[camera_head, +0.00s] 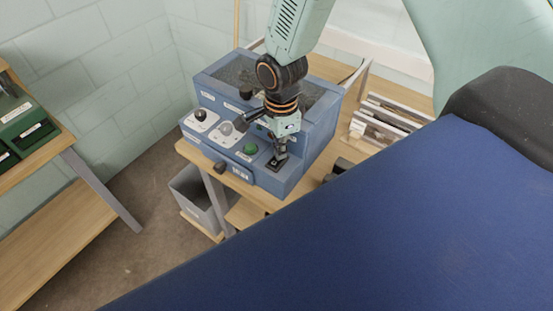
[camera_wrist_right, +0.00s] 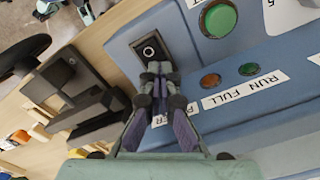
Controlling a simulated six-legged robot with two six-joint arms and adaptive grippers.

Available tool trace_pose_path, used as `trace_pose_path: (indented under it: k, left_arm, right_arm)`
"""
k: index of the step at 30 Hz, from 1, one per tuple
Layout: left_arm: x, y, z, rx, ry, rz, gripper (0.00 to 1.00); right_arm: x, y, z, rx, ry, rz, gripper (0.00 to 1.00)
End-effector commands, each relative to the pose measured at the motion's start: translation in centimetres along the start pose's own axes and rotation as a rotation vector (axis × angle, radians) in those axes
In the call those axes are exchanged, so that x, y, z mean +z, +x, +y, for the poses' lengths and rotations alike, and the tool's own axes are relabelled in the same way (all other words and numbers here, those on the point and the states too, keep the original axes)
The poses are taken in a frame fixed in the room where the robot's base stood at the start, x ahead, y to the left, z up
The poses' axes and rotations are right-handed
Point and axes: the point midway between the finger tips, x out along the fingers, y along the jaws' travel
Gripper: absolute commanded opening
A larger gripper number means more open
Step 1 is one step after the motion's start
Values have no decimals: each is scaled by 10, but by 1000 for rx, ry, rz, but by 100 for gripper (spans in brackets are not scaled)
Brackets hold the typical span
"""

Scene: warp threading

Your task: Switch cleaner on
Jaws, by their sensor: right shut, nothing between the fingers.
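The cleaner (camera_head: 318,135) is a blue box with a sloped control panel, standing on a wooden table. A black rocker switch (camera_wrist_right: 151,48) in a dark frame sits at the panel's end, beside a round green button (camera_wrist_right: 219,19). My right gripper (camera_head: 277,161) points down at this end of the panel. In the right wrist view its closed fingertips (camera_wrist_right: 158,72) are just beside the switch and overlap its frame's edge. I cannot tell whether they touch it. They hold nothing. A label below the switch is partly hidden by the fingers. My left gripper is out of view.
An orange lamp (camera_wrist_right: 210,81) and a small green lamp (camera_wrist_right: 250,69) sit by a "RUN FULL" label. A grey bin (camera_head: 196,198) stands below. A slatted rack (camera_head: 388,118) is to the right.

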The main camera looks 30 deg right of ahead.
Motion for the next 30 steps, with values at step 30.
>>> trace_pose_path:
  k: [30]
  left_arm:
    - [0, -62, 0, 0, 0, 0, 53]
  right_arm:
    - [0, -64, 1, 2, 1, 0, 0]
